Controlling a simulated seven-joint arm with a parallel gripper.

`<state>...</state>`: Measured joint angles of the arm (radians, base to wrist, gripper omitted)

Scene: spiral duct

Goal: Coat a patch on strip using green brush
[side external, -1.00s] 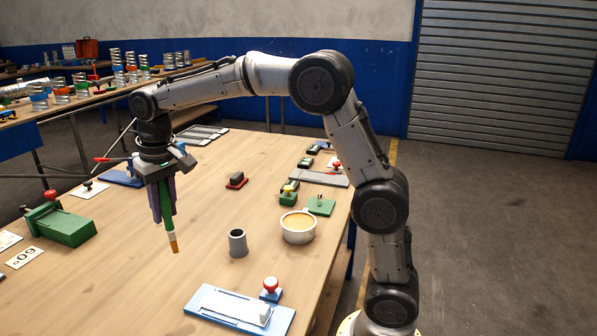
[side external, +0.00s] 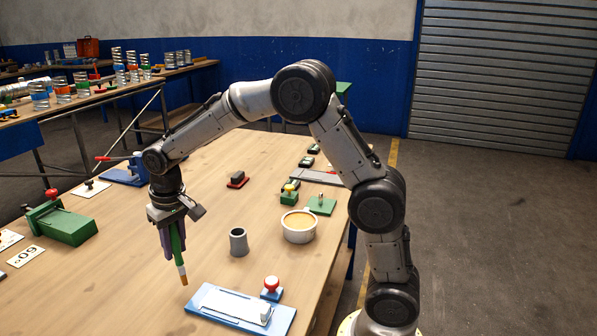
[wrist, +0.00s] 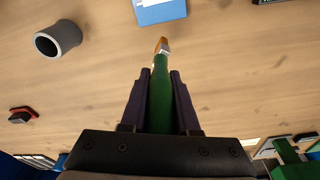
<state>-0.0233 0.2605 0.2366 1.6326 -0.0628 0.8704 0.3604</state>
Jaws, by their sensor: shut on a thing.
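My gripper (side external: 173,240) is shut on the green brush (side external: 178,245), which hangs bristles down above the wooden table. The bristle tip is tan, just left of the blue board. In the wrist view the green brush (wrist: 160,95) lies between my dark fingers (wrist: 158,98), its tip pointing toward the blue board. The strip (side external: 230,304) is pale and lies on the blue board (side external: 270,322), with a white block at its right end. The brush tip looks apart from the strip. I cannot tell whether the strip carries any coating.
A white bowl of orange-tan liquid (side external: 299,227) and a grey cup (side external: 238,242) stand behind the board. A red-knobbed blue piece (side external: 271,287) is beside it. A green fixture (side external: 62,222) stands at left. Bare table lies around the brush.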

